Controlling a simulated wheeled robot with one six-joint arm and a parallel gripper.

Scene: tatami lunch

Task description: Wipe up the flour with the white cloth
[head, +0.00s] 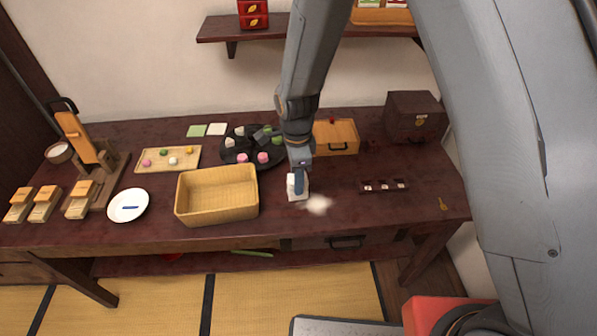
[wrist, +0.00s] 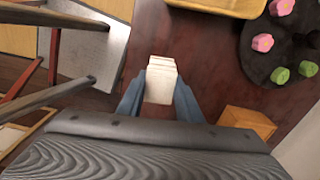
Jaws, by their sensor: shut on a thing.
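The flour (head: 318,204) is a small pale patch on the dark table, near its front edge, in the head view. The white cloth (head: 297,193) is folded and sits just left of the flour, close beside it. My gripper (head: 298,184) points down and is shut on the cloth, at the table top. In the wrist view the cloth (wrist: 161,68) shows between my two blue fingers (wrist: 160,90). I cannot make out the flour in the wrist view.
A woven basket (head: 217,197) stands left of my gripper. A black round tray (head: 238,156) with sweets and a wooden box (head: 336,138) stand behind. A dark narrow holder (head: 384,186) lies to the right. The table right of the flour is mostly clear.

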